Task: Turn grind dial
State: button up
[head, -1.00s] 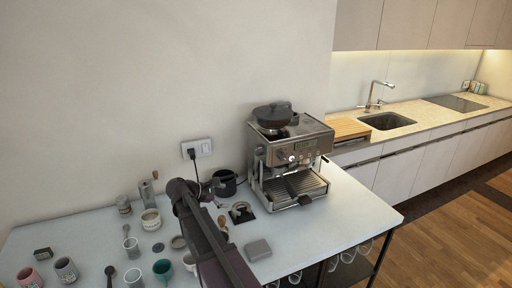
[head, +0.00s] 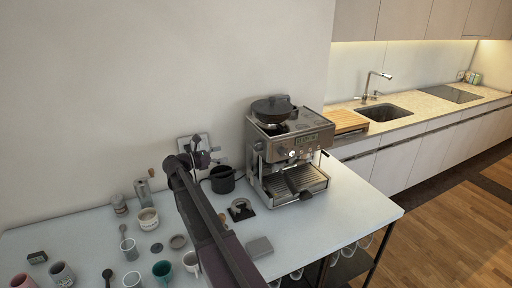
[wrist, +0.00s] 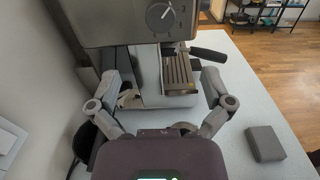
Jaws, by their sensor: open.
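The coffee machine (head: 290,182) is a steel espresso machine standing on the white table. In the wrist view its side panel (wrist: 108,25) fills the top, with the round grind dial (wrist: 160,17) and its pale pointer line near the upper middle. In the head view a small knob (head: 258,147) shows on the machine's left side; I cannot tell its pointer there. My gripper (wrist: 162,82) is open and empty, its fingers spread wide below the dial and apart from it. In the head view my gripper (head: 200,155) is left of the machine, in front of the wall.
A dark jug (head: 222,182) stands between my arm and the machine. A grey block (head: 259,248) lies on the table's front right; it also shows in the wrist view (wrist: 265,143). Several cups and tools crowd the table's left. The wall is close behind.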

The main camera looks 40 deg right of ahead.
aim_at(255, 146)
jog(key=x, duration=1.4)
jog(key=shift+a+f, duration=0.1)
jog(key=shift+s+a, duration=0.1)
jog(key=c, duration=1.1)
jog(key=shift+c, duration=0.2)
